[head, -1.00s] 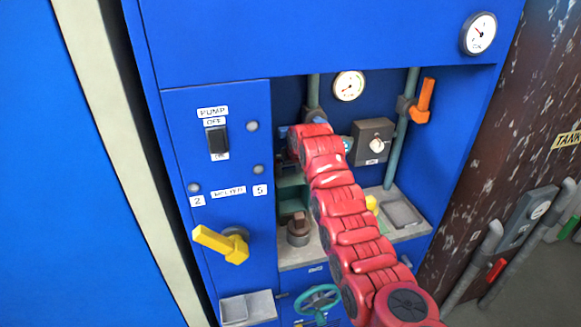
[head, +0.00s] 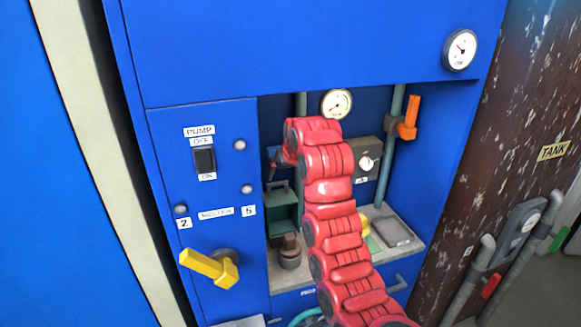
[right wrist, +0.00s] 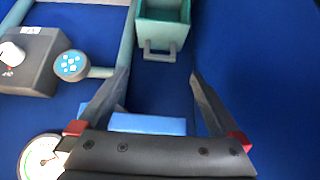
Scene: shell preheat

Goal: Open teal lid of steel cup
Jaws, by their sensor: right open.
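A grey round piece with a teal, pale-spotted face (right wrist: 70,65) shows at left in the right wrist view, beside a pipe. I cannot tell whether it is the steel cup with its teal lid. In the head view, a dark grey round pot with a brown block on top (head: 290,252) stands on the alcove shelf; no teal lid shows on it. My right gripper (right wrist: 160,77) is open and empty, in front of the blue back wall. Its fingers point toward an open teal box (right wrist: 162,22) with a handle. In the head view my right arm hides much of the alcove.
The teal box also shows in the head view (head: 284,212). A grey knob box (head: 367,158), a gauge (head: 337,103) and an orange-handled valve (head: 408,120) are at the back. A yellow lever (head: 210,268) sticks out at left. A grey tray (head: 393,231) lies on the shelf.

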